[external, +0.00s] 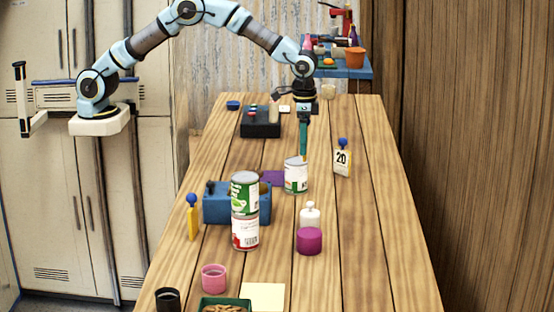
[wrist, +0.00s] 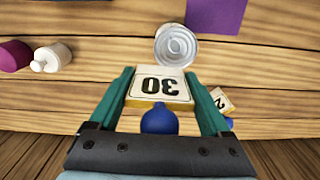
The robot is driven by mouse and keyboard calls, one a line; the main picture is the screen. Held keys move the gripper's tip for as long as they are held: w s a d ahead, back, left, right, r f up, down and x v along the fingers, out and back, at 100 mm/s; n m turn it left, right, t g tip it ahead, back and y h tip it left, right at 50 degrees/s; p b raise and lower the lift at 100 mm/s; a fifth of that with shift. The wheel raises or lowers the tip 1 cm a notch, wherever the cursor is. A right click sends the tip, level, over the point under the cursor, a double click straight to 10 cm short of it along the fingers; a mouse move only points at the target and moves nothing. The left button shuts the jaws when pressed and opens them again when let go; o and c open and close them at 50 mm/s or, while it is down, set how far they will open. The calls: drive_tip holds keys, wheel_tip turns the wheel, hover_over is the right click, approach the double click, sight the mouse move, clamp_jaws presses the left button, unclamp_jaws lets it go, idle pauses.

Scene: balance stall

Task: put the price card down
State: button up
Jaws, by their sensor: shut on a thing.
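My gripper (wrist: 159,76) is shut on a price card (wrist: 160,86) marked 30, with a blue knob, held between its teal fingers. The card's number appears upside down in the wrist view. In the external view my gripper (external: 304,154) points down just behind a tin can (external: 296,178), and the held card cannot be made out there. The can's top (wrist: 176,46) shows just beyond the held card in the wrist view. I cannot tell whether the card touches the table.
Another price card (external: 342,162), marked 20, stands right of my gripper. A yellow card (external: 193,222) stands at left beside a blue box (external: 216,206) and two stacked cans (external: 245,212). A purple square (external: 273,177) lies left of the single can. The table's right side (external: 375,220) is clear.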

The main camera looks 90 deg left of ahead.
drive_tip(key=shift+w+f+p, duration=0.5)
drive_tip(key=shift+w+p, duration=1)
drive_tip(key=shift+w, duration=4.3)
drive_tip(key=shift+n, duration=0.3)
wheel_tip(320, 180, down, 6)
drive_tip(key=b, duration=0.6)
drive_tip(key=shift+a, duration=0.15)
drive_tip(key=shift+f, duration=2)
drive_tip(key=shift+f, duration=0.15)
drive_tip(key=o, duration=1.2)
drive_tip(key=shift+c, duration=0.2)
